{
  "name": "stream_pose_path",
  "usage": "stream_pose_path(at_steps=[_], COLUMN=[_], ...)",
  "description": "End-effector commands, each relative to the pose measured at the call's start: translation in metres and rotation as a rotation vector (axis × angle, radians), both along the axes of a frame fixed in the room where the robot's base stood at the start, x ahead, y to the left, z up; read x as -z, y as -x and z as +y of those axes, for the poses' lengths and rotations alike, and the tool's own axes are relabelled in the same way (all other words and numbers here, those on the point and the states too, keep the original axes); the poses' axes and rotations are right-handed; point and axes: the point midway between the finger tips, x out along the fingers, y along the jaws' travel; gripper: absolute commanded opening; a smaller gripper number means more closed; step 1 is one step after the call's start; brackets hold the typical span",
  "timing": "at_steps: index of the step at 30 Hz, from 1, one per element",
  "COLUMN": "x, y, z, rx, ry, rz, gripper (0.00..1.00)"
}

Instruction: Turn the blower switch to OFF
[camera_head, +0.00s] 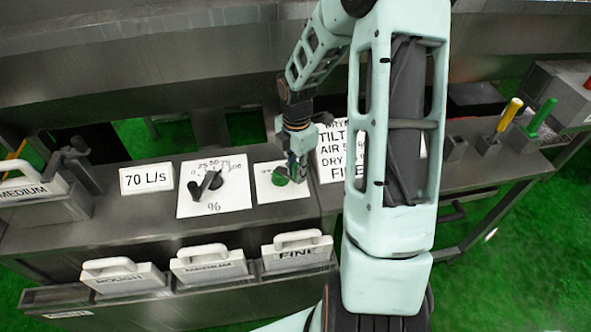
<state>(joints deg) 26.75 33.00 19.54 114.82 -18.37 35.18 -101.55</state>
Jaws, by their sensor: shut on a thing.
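A green knob (280,176), which I take to be the blower switch, sits on a small white label plate (283,195) on the grey console. My gripper (292,172) reaches down from above and is shut on the green knob, at its right side. The fingers and my arm hide part of the knob and plate, so the OFF mark and the knob's exact setting cannot be read.
Handled ROUGH (123,278) and FINE (297,251) plates line the front. Yellow (509,115) and green (541,118) handles stand right.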

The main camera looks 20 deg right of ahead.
Motion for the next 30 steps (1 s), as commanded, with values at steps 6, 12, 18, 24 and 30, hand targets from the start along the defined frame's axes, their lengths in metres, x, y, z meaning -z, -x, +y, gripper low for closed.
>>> stream_pose_path(at_steps=[6, 12, 18, 24, 30], x=[0.0, 0.0, 0.0, -0.003, -0.032], y=[-0.001, -0.001, -0.001, -0.001, -0.002], z=[-0.001, -0.001, -0.001, -0.001, -0.001], rx=[-0.004, -0.003, -0.002, -0.001, 0.0], ry=[0.001, 0.001, 0.002, 0.001, 0.002], rz=[-0.002, -0.002, -0.002, -0.002, -0.006], gripper=[0.0, 0.29, 0.37, 0.37, 0.37])
